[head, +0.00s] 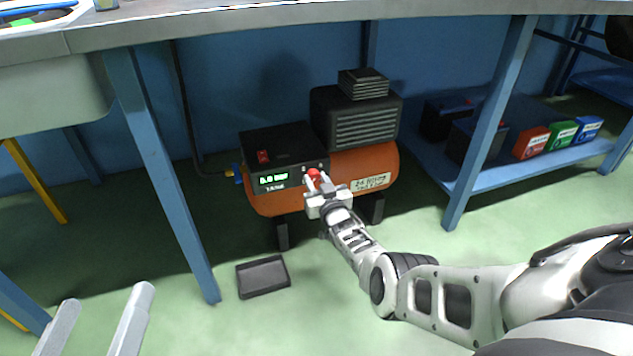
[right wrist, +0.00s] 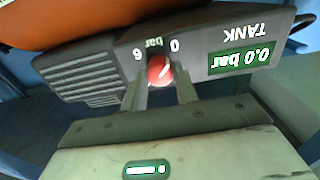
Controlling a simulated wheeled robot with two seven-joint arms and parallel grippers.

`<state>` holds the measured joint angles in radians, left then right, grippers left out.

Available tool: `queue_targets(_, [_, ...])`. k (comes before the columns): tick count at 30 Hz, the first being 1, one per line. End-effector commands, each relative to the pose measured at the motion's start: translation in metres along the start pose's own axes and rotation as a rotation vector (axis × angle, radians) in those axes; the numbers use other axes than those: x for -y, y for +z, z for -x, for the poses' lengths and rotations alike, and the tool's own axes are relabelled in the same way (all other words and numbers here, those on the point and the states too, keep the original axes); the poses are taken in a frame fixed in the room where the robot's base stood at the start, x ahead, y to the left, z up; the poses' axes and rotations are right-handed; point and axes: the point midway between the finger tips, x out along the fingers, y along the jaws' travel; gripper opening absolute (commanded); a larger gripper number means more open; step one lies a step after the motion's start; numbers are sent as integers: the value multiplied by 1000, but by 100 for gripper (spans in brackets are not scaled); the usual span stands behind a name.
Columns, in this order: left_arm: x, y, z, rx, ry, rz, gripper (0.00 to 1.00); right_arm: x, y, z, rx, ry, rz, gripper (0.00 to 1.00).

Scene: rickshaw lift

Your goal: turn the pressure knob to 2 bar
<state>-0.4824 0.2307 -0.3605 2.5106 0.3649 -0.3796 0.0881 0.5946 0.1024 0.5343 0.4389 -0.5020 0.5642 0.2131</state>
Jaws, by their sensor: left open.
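The red pressure knob (head: 314,173) is on the front of the compressor's black control box (head: 284,146). In the right wrist view the knob (right wrist: 160,70) sits between my right gripper's fingertips, with no clear gap on either side. The figures 0 and 6 and the word bar are beside it, upside down. The knob has a pale mark. The green tank display (right wrist: 243,57) reads 0.0 bar. My right gripper (head: 317,180) appears shut on the knob and hides part of it in the head view. My left gripper (head: 105,294) is open and empty at the lower left.
The orange tank (head: 275,203) stands under a workbench (head: 300,22) with blue legs. A small black tray (head: 263,277) lies on the floor before it. A blue shelf (head: 520,172) at right holds dark cases and red, green and blue boxes. The floor in front is mostly clear.

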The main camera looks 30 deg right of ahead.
Motion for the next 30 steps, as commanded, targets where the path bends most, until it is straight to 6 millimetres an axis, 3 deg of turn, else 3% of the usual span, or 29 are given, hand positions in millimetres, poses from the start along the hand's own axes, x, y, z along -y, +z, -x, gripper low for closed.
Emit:
queue_targets(1, [0,0,0,1,0,0,95,0,0,0,0,0,0,15])
queue_targets(2, [0,0,0,1,0,0,95,0,0,0,0,0,0,7])
queue_targets(14, [0,1,0,0,-1,-1,95,0,1,0,0,-1,-49,7])
queue_targets(30, [1,-6,-2,-37,4,-37,95,0,1,0,2,-2,-479,7])
